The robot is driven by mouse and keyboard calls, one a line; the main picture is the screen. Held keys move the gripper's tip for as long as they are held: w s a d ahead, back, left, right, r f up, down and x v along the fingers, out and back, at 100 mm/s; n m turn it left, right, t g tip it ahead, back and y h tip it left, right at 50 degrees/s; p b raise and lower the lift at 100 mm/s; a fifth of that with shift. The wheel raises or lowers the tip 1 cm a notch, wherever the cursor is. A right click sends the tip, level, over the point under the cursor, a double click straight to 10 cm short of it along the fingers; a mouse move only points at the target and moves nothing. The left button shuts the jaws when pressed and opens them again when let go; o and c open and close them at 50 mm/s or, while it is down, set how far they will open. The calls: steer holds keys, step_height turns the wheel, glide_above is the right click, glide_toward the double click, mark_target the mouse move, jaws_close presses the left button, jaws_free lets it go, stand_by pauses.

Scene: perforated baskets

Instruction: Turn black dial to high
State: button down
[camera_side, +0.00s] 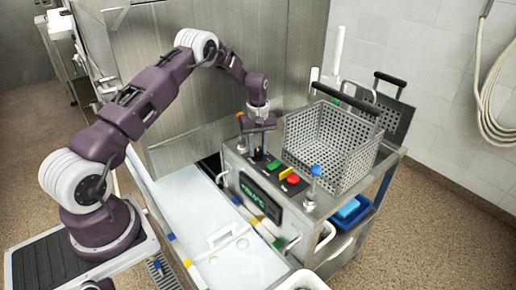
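My gripper (258,146) points straight down over the left end of the steel control panel top (236,165). Its fingertips are at or just above a small black dial (258,155), and its fingers partly hide it. I cannot tell whether the fingers touch the dial or how far apart they are. The dial's marking and setting are too small to read.
Right of the dial are a green button (273,165), a yellow one (286,172), a red one (293,179) and a blue-topped knob (316,170). A perforated basket (335,140) stands close behind them. A display (258,196) is on the front.

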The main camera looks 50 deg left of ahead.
steer(key=shift+m, duration=0.3)
steer(key=m, duration=1.1)
steer(key=shift+m, duration=0.4)
steer(key=m, duration=1.1)
steer(key=shift+m, duration=0.3)
steer(key=c, duration=1.1)
jaws_free()
steer(key=shift+o, duration=0.2)
